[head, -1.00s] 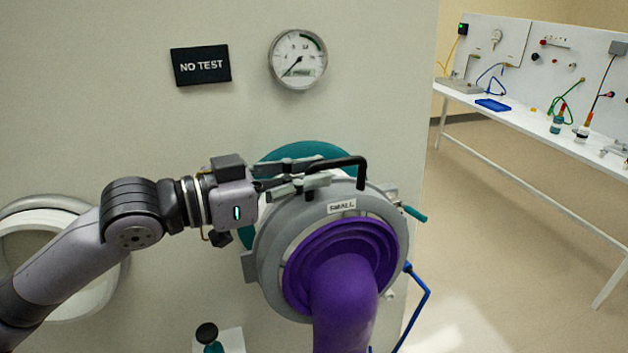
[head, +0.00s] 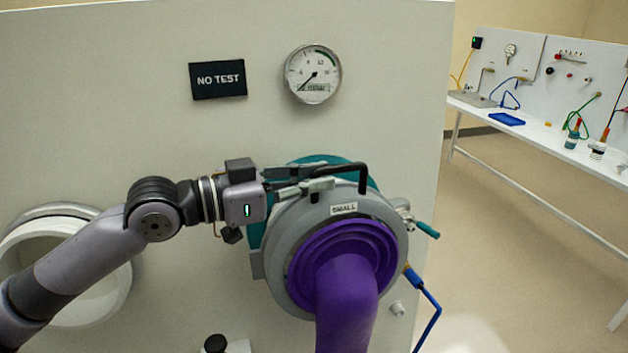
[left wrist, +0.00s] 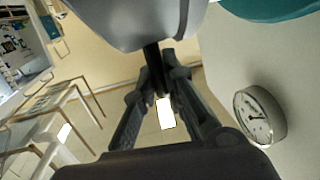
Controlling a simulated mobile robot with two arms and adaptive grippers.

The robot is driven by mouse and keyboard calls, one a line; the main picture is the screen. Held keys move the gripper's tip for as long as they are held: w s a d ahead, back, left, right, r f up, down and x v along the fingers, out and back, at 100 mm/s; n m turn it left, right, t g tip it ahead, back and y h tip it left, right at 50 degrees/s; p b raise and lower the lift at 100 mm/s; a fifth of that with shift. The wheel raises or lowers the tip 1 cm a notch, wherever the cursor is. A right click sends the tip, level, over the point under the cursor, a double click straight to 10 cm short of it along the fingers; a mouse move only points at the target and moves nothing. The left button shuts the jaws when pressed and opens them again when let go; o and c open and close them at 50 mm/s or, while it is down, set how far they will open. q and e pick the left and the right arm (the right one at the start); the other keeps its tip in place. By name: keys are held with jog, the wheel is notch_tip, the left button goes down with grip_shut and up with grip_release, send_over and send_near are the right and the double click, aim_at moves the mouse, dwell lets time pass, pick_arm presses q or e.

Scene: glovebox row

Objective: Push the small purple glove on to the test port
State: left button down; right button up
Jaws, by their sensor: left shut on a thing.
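The small purple glove (head: 347,279) hangs from a grey ring (head: 278,245) marked SMALL, with a black handle (head: 362,178) on top. The ring stands in front of the teal test port (head: 330,168) on the wall panel, covering most of it. I cannot tell whether ring and port touch. My left gripper (head: 325,184) is shut on the black handle at the ring's top. In the left wrist view, the fingers close on the dark handle bar (left wrist: 152,62) below the grey ring (left wrist: 135,22). My right gripper is not in view.
A NO TEST sign (head: 218,79) and a round gauge (head: 313,74) are on the wall above. An open white port (head: 95,290) is at the left. A blue hose (head: 428,305) hangs right of the ring. A long white bench (head: 540,135) stands far right, with clear floor before it.

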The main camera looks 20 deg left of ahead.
pick_arm(q)
jog(key=shift+w+a, duration=0.5)
jog(key=shift+w, duration=0.15)
dwell(0.4)
jog(key=shift+w+a+f+b, duration=0.1)
jog(key=shift+w+a+b, duration=0.25)
jog(key=shift+w+a, duration=0.35)
jog(key=shift+w+a+f+b, duration=0.1)
jog(key=shift+w+a+b, duration=0.25)
jog(key=shift+w, duration=0.55)
jog(key=shift+w+a+f+b, duration=0.1)
jog(key=shift+w+a+b, duration=0.25)
jog(key=shift+w+a, duration=0.35)
dwell(1.6)
jog(key=shift+w+a+r, duration=0.1)
jog(key=shift+w, duration=0.25)
dwell(0.7)
jog(key=c, duration=1.7)
grip_release()
jog(key=shift+w, duration=0.1)
jog(key=shift+o, duration=0.6)
jog(key=shift+f, duration=0.3)
jog(key=shift+s+a, duration=0.4)
jog(key=v, duration=1.1)
jog(key=shift+r, duration=0.15)
